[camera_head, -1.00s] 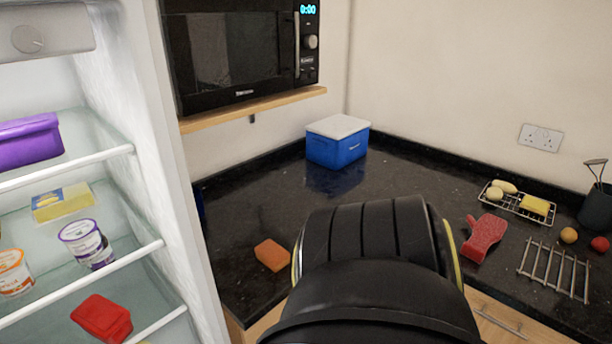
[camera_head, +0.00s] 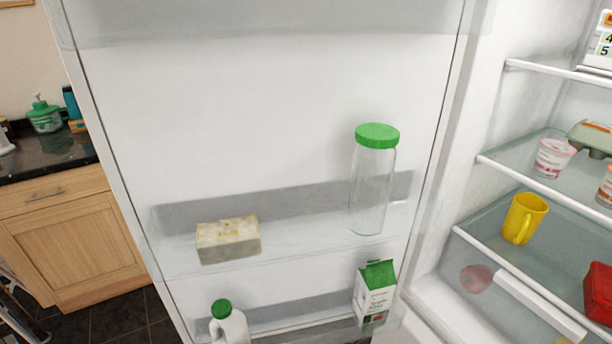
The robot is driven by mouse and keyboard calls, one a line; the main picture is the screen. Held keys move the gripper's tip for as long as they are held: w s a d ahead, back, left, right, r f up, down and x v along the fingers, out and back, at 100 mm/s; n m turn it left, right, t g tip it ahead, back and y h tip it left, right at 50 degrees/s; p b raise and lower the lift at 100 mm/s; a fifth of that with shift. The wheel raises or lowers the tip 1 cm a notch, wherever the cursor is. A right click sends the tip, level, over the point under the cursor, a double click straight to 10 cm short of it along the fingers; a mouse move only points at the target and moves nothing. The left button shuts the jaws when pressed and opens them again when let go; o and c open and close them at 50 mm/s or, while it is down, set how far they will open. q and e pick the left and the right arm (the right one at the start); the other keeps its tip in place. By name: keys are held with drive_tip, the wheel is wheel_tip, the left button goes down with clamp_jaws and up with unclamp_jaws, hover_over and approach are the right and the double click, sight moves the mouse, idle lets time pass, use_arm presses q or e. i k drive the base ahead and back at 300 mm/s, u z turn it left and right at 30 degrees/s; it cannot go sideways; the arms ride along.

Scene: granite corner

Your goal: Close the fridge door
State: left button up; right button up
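The fridge door (camera_head: 270,120) stands open and fills the middle of the head view, with its inner side facing me. Its shelves hold a glass jar with a green lid (camera_head: 373,180), a pale block (camera_head: 228,240), a green and white carton (camera_head: 376,292) and a bottle with a green cap (camera_head: 228,322). The fridge interior (camera_head: 520,95) is at the right, with the door's hinge side beside it. Neither of my grippers shows in this view.
Fridge shelves hold a yellow mug (camera_head: 524,218), a pink and white tub (camera_head: 553,157) and a red container (camera_head: 599,292). Left of the door are a wooden cabinet (camera_head: 80,235), a dark counter (camera_head: 50,155) and a green bottle (camera_head: 44,115). Dark floor tiles show below.

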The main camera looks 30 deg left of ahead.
sight(193, 112)
drive_tip(key=k, duration=1.3)
drive_tip(key=u, duration=2.15)
drive_tip(key=i, duration=3.95)
drive_tip(key=z, duration=4.25)
drive_tip(key=i, duration=1)
drive_tip(key=u, duration=0.05)
